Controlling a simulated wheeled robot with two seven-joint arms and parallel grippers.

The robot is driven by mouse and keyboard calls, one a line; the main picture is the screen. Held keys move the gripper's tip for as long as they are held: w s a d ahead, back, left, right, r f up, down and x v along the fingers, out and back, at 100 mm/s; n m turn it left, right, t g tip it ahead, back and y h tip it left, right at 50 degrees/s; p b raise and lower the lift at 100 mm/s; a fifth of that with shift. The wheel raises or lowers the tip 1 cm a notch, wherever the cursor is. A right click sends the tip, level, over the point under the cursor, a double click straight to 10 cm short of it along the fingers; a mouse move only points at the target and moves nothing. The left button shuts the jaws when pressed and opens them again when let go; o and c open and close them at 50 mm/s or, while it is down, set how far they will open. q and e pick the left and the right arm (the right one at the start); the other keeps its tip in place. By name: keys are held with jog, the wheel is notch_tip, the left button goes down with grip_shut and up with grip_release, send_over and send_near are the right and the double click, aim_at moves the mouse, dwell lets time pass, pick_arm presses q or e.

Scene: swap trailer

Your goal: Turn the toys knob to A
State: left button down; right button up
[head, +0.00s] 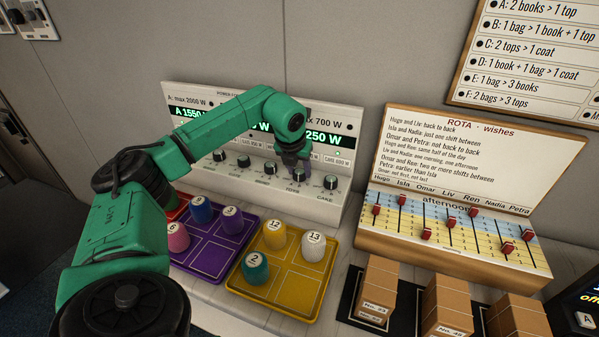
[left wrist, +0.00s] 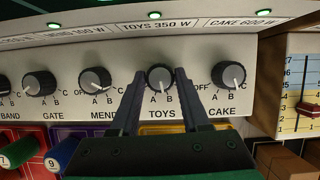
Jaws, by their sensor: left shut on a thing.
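The toys knob (left wrist: 160,77) is a round dark knob with a white pointer mark on the white panel (left wrist: 120,60), above the word TOYS. In the left wrist view its mark points roughly downward, toward the A and B letters; I cannot tell exactly which. My left gripper (left wrist: 160,80) has one finger on each side of this knob and is shut on it. In the head view the left gripper (head: 296,163) reaches down to the toys knob (head: 298,174) from above and partly hides it. My right gripper is out of view.
The cake knob (left wrist: 228,74) is close on the right and the mend knob (left wrist: 95,80) on the left. A purple tray (head: 205,262) and a yellow tray (head: 290,290) with numbered pegs lie in front. The rota board (head: 450,140) stands at right.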

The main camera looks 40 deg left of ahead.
pick_arm(q)
jog(key=m+h, duration=0.1)
jog(key=m, duration=0.1)
jog(key=shift+a+m, duration=0.15)
jog(key=shift+m, duration=0.25)
jog(key=shift+m+h, duration=0.6)
jog(key=shift+m, duration=0.9)
jog(key=shift+c, duration=1.9)
grip_release()
jog(key=v, duration=1.4)
jog(key=shift+s+r, duration=0.15)
jog(key=shift+s, duration=0.15)
